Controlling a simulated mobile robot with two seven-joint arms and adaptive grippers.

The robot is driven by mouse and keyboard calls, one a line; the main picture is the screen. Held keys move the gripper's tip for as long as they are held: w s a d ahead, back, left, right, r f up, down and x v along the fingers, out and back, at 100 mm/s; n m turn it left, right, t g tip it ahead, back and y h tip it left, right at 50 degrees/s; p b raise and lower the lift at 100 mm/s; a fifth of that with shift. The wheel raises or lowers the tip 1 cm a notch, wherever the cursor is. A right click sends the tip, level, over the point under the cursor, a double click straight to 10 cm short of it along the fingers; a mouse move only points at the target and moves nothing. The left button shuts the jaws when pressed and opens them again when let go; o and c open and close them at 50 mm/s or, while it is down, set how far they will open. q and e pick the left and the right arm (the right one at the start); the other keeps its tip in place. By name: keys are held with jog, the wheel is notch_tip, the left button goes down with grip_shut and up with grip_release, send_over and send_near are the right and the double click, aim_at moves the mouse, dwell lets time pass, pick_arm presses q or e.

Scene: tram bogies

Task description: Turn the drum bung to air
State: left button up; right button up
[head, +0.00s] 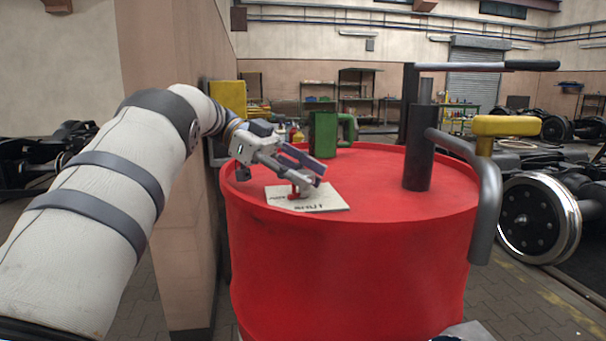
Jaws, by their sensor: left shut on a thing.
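The red drum (350,260) stands upright in the middle of the head view. On its top, near the left rim, lies a pale label plate (322,203) with dark lettering that I cannot read surely. A small red bung handle (293,192) stands at the plate. My left gripper (305,176) reaches in from the left, low over the plate, and is shut on the bung handle. Its fingers hide part of the handle, so its exact pointing is hard to tell. My right gripper is not in view.
A green can (323,134) stands at the drum's back rim. A dark hand pump (418,150) with a grey spout (488,205) and yellow end (507,126) rises at the right. A wall edge (190,220) is close on the left. Wheelsets (540,218) stand right.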

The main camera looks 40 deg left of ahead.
pick_arm(q)
jog(key=shift+f, duration=0.1)
jog(key=o, duration=1.1)
jog(key=shift+t, duration=0.3)
